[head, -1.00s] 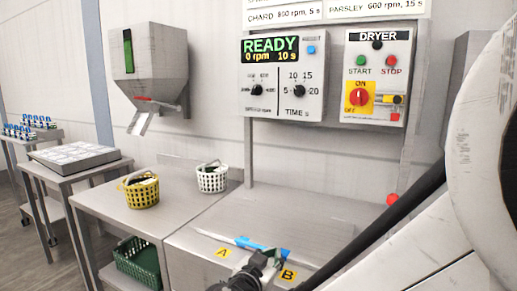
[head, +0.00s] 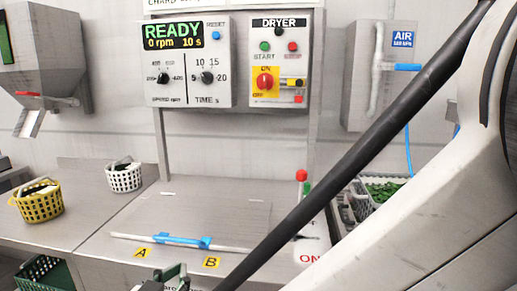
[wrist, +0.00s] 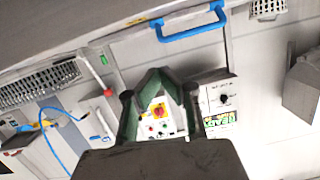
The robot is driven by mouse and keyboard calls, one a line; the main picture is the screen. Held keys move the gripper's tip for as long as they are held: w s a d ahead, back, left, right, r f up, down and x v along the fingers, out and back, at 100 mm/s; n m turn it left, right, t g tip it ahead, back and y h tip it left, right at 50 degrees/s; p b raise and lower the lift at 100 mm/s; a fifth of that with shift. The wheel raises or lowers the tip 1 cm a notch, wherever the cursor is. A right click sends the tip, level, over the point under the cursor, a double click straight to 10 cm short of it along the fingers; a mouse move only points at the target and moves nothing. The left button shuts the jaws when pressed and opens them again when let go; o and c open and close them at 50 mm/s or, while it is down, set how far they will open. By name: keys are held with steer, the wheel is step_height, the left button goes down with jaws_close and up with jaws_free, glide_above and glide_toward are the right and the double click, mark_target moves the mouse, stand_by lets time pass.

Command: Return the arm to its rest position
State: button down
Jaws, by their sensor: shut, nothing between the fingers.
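My gripper (head: 172,275) shows at the bottom edge of the head view, in front of the bench near the yellow A and B labels. Its fingers also show in the wrist view (wrist: 158,75), with dark green pads angled towards each other. It is shut and holds nothing. The wrist view is tilted and looks towards the dryer panel (wrist: 160,118) and the control box (wrist: 218,100). My arm with its black hose crosses the right side of the head view and hides part of the bench there.
A lid with a blue handle (head: 182,240) lies closed on the bench. A yellow basket (head: 40,203) and a white basket (head: 124,177) stand at left. A red-topped post (head: 301,176) and a crate of greens (head: 384,191) are at right. A hopper (head: 45,60) hangs at upper left.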

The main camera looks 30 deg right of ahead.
steer(key=s+d+r+n+g+y+p, duration=0.1)
steer(key=s+d+n+g+y+p, duration=0.25)
steer(key=d, duration=0.65)
steer(key=s+d+r+n+g+y+p, duration=0.2)
steer(key=s+d+r+n+y+p, duration=0.1)
steer(key=s+r+p, duration=0.4)
steer(key=shift+d+r+n+y+p, duration=0.3)
steer(key=shift+n+y, duration=0.45)
steer(key=shift+y, duration=0.2)
